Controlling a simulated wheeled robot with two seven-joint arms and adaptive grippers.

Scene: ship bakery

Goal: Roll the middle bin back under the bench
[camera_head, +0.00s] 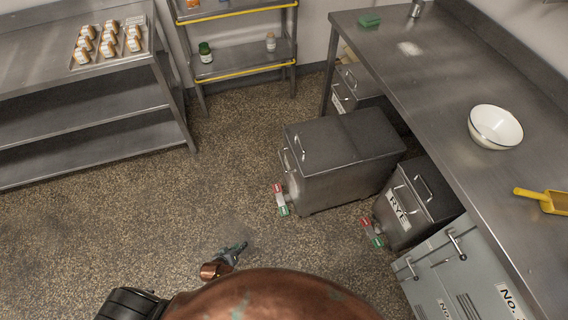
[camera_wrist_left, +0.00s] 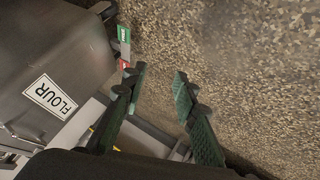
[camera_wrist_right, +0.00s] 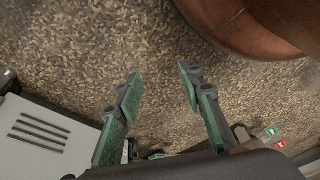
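The middle bin (camera_head: 345,175) is a dark grey metal box with a hinged lid. It stands out from under the bench (camera_head: 425,85), with its rear right part near the bench edge. A red and green tag (camera_head: 280,199) is low at its front. A bin labelled FLOUR (camera_wrist_left: 65,65), apparently this one, fills the left of the left wrist view. My left gripper (camera_head: 236,252) is open and empty above the floor, in front and left of the bin, apart from it. My right gripper (camera_wrist_right: 156,85) is open and empty over the floor; it is outside the head view.
A RYE bin (camera_head: 412,212) and a far bin (camera_head: 352,90) stand under the bench on either side. A pale cabinet (camera_head: 450,270) is at lower right. A steel shelf table (camera_head: 90,100) and a rack (camera_head: 245,65) stand behind. Floor (camera_head: 160,210) at left is clear.

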